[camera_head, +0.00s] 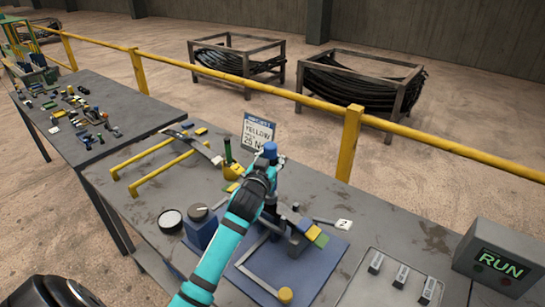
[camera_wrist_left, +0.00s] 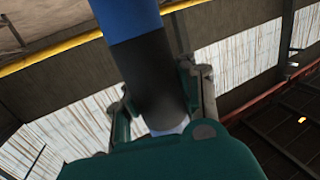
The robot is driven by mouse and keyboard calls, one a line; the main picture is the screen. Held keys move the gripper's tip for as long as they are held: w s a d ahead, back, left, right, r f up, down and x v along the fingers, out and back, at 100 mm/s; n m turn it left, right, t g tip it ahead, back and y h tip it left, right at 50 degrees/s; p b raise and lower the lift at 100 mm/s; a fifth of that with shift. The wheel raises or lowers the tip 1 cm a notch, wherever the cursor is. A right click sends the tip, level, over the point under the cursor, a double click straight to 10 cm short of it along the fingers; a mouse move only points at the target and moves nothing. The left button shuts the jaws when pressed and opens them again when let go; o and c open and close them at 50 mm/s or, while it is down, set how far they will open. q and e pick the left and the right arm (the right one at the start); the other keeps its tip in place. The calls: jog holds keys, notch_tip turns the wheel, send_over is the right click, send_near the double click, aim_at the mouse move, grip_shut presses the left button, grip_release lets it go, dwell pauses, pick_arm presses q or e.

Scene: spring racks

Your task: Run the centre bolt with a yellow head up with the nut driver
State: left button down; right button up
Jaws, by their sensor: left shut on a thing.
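My left gripper (camera_head: 268,180), on the teal arm, is shut around an upright tool with a blue top (camera_head: 270,150) and a dark body, which I take to be the nut driver. In the left wrist view the tool's blue and black shaft (camera_wrist_left: 145,75) stands between the fingers. The tool is above the grey fixture on the blue mat (camera_head: 318,268). Its lower end and the centre bolt are hidden by my arm and gripper, so I cannot tell whether they touch. A yellow round piece (camera_head: 285,295) is at the mat's front. My right gripper is out of view.
A card reading YELLOW (camera_head: 258,133) stands behind the tool. A green-handled tool (camera_head: 228,150), yellow bars (camera_head: 155,158) and a round dish (camera_head: 170,220) are left. A RUN box (camera_head: 500,262) is at the right. A yellow railing (camera_head: 350,140) runs behind the table.

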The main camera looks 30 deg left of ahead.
pick_arm(q)
jog(key=shift+f, duration=0.7)
dwell(1.1)
notch_tip(320, 180, up, 2)
jog(key=shift+w+r+p, duration=0.1)
jog(key=shift+r+p, duration=0.1)
jog(key=shift+p, duration=0.7)
jog(key=shift+r+p, duration=2.15)
jog(key=shift+r, duration=0.45)
